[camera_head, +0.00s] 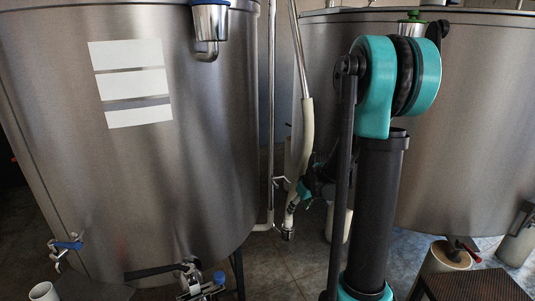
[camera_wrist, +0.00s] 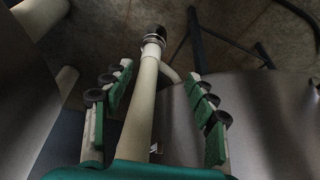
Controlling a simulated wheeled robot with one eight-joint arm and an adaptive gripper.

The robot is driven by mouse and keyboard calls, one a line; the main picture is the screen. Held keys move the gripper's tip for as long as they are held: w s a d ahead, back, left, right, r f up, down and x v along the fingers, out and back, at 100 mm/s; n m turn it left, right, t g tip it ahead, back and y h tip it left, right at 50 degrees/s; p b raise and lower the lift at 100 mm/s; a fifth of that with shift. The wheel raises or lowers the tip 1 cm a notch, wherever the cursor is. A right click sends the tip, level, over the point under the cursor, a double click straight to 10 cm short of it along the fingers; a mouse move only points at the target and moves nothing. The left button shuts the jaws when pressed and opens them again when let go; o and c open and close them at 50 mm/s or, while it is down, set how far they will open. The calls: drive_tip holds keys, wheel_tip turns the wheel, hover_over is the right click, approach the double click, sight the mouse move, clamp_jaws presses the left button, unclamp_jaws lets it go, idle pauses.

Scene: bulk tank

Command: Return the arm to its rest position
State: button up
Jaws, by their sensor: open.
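My arm (camera_head: 375,190) stands raised in the right half of the head view, with teal joints and a dark link. My gripper (camera_wrist: 160,75) is open in the wrist view, its green-padded fingers spread left and right. A pale pipe (camera_wrist: 140,115) runs up the picture between the fingers, and neither finger visibly touches it. In the head view, my gripper (camera_head: 308,187) is small and dark, low between the tanks beside the pale hose (camera_head: 303,140). My arm partly hides it there.
A large steel tank (camera_head: 200,130) with white labels fills the left, and another steel tank (camera_head: 480,110) stands behind my arm at right. Taps (camera_head: 65,245), a white cup (camera_head: 43,291) and a dark mesh stool (camera_head: 475,285) are low down. Tiled floor (camera_head: 285,265) shows between the tanks.

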drive_tip(key=s+d+m+h, duration=0.1)
drive_tip(key=s+m, duration=0.4)
drive_tip(key=s, duration=1.7)
drive_tip(key=shift+s+d+r+m+h, duration=0.15)
drive_tip(key=shift+s+d+m+h, duration=0.15)
drive_tip(key=shift+h, duration=0.3)
drive_tip(key=shift+c, duration=0.3)
